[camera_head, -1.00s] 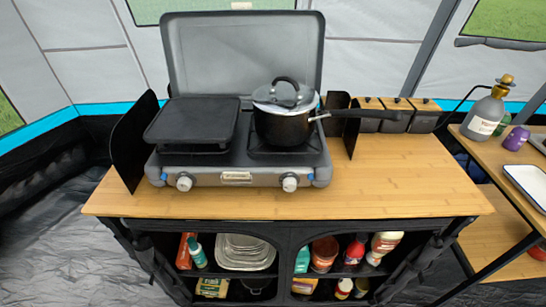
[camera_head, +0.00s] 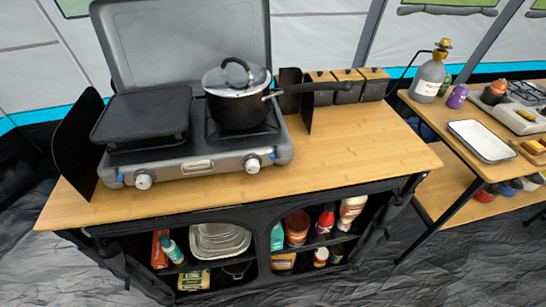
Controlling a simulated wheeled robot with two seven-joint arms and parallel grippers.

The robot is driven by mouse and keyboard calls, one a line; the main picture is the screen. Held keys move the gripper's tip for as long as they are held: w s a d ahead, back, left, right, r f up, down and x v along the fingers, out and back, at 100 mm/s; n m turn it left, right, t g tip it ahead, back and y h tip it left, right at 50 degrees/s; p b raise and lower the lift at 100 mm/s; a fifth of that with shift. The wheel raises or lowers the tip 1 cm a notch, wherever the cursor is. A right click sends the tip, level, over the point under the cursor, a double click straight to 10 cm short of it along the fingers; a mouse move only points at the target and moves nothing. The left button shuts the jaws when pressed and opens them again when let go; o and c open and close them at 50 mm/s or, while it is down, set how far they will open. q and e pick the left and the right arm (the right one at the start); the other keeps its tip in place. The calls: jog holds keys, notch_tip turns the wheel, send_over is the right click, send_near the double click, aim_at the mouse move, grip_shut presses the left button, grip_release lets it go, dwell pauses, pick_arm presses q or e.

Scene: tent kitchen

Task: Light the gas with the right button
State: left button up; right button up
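A grey two-burner camping stove (camera_head: 199,167) stands on the left part of a wooden counter with its lid raised. Its right knob (camera_head: 252,164) is white and sits on the front panel below the pot. Its left knob (camera_head: 143,180) is at the front left, below the griddle. A dark pot (camera_head: 243,110) with a glass lid stands on the right burner, its long handle pointing right. A flat black griddle (camera_head: 143,114) covers the left burner. No flame can be seen. Neither of my grippers is in view.
The bamboo counter (camera_head: 370,150) is clear to the right of the stove. Black windscreen panels (camera_head: 74,145) flank the stove. Lidded boxes (camera_head: 348,88) stand at the back. A side table at right holds a white tray (camera_head: 481,141) and a bottle (camera_head: 428,78). Shelves below hold food.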

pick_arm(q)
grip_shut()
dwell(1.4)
